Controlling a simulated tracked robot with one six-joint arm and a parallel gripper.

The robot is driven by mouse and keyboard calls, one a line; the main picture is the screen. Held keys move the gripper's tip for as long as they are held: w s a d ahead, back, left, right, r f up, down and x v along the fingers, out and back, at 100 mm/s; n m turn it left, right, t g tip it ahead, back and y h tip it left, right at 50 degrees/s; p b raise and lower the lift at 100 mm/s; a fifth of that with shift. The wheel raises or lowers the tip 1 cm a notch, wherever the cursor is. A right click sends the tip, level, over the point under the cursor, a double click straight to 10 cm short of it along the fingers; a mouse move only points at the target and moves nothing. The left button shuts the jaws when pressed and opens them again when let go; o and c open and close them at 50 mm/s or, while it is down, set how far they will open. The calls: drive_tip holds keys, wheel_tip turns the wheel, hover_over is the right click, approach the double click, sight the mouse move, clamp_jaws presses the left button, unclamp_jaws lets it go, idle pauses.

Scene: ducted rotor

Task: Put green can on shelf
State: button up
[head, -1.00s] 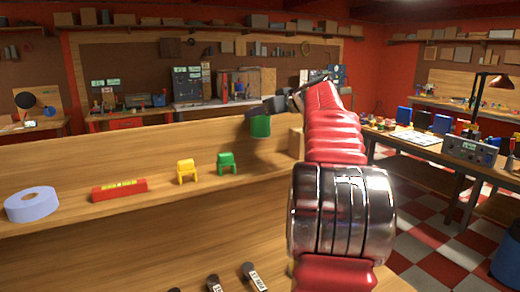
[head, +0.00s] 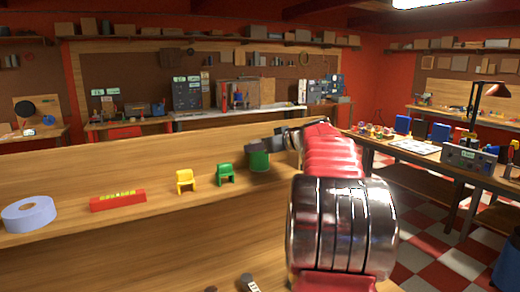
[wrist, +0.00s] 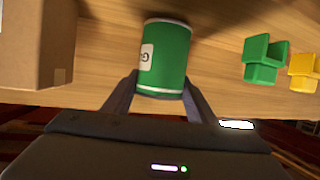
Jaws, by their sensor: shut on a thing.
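The green can (head: 259,161) is at the right part of the wooden shelf (head: 75,212), just right of a small green chair-shaped piece (head: 226,174). My gripper (wrist: 161,88) is shut on the can, with one finger on each side of its lower part in the wrist view, where the can (wrist: 165,57) shows part of a white label. The can looks roughly upright in the head view. Its base is at or very near the shelf surface; I cannot tell whether it touches. My red arm hides the shelf's right end.
A cardboard box (wrist: 35,45) stands left of the can in the wrist view, with a gap between. Along the shelf are a yellow chair-shaped piece (head: 185,181), a red level-like block (head: 118,200) and a tape roll (head: 28,213).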

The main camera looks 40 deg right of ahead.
drive_tip(key=shift+f, duration=0.25)
drive_tip(key=o, duration=1.4)
drive_tip(key=shift+f, duration=0.15)
drive_tip(key=v, duration=1.2)
drive_tip(key=shift+a, duration=0.1)
